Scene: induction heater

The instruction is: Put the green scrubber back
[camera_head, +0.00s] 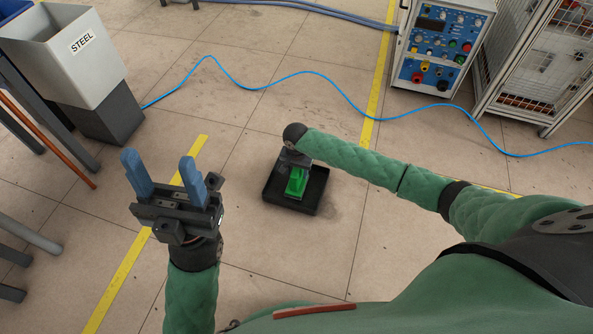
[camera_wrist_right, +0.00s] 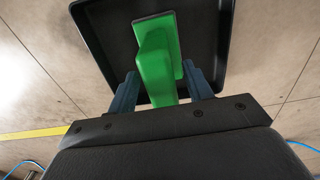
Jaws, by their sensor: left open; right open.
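The green scrubber (camera_head: 297,182) is at a black tray (camera_head: 311,206) on the floor, in the middle of the head view. In the right wrist view the scrubber (camera_wrist_right: 158,66) has a flat base and a raised handle, and the tray (camera_wrist_right: 225,30) shows behind it. My right gripper (camera_wrist_right: 163,88) is open, with one blue finger on each side of the scrubber's handle. In the head view my right wrist hides part of the scrubber. I cannot tell whether the scrubber touches the tray floor. My left gripper (camera_head: 160,170) is open and empty, left of the tray.
A grey bin marked STEEL (camera_head: 85,70) stands at the upper left. A blue control cabinet (camera_head: 437,45) and a wire cage (camera_head: 540,65) stand at the upper right. A blue cable (camera_head: 330,84) crosses the floor behind the tray. The floor around the tray is clear.

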